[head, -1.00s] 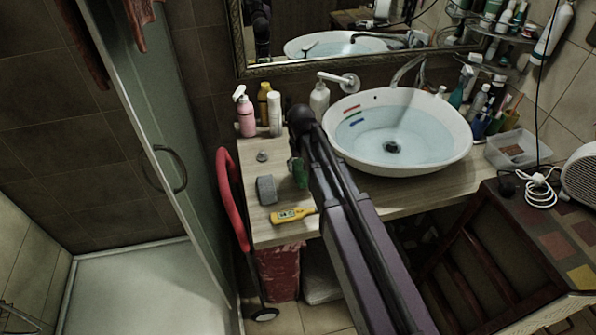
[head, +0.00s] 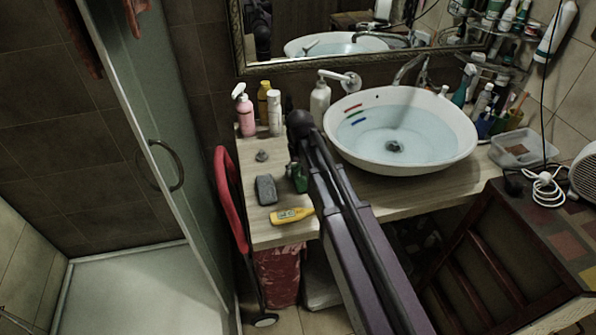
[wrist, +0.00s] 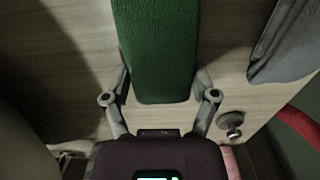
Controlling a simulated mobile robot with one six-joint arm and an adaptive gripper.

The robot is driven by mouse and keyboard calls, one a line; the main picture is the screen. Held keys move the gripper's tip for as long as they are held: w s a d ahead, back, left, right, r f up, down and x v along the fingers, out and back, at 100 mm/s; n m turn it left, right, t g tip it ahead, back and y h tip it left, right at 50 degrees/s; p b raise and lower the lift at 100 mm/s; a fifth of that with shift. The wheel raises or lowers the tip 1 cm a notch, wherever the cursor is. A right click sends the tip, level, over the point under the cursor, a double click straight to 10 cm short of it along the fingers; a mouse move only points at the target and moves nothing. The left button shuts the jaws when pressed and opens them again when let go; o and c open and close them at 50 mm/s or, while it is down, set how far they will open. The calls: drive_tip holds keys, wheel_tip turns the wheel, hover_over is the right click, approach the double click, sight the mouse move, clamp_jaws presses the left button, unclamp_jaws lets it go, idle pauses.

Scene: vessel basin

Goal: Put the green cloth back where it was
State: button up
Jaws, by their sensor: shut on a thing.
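The green cloth (wrist: 155,45) is a thick, textured, folded-looking strip. In the wrist view it runs down between the two fingers of my gripper (wrist: 160,88), which is shut on it. In the head view the cloth (head: 300,178) shows as a small dark green patch over the left part of the wooden counter (head: 232,150), beside my arm. My arm hides part of the gripper there. I cannot tell whether the cloth touches the counter.
A grey folded thing (head: 266,190) lies just left of the cloth, with a small metal knob (head: 261,156) behind it. A yellow meter (head: 291,216) lies near the front edge. Bottles (head: 246,117) stand at the back; the water-filled basin (head: 455,150) is right.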

sight(299, 169)
drive_tip(key=shift+f, duration=0.25)
drive_tip(key=o, duration=0.9)
drive_tip(key=shift+r, duration=0.1)
drive_tip(key=shift+r, duration=0.15)
wheel_tip(299, 169, up, 12)
drive_tip(key=p, duration=1.2)
drive_tip(key=s+d+m, duration=0.1)
drive_tip(key=s+d, duration=0.4)
drive_tip(key=d, duration=0.1)
drive_tip(key=s+d+m, duration=0.1)
drive_tip(key=s+d, duration=0.4)
drive_tip(key=d, duration=0.2)
drive_tip(key=s+d+m, duration=0.1)
drive_tip(key=s+d, duration=0.3)
drive_tip(key=d, duration=0.2)
drive_tip(key=shift+s+d, duration=0.2)
drive_tip(key=shift+s, duration=0.2)
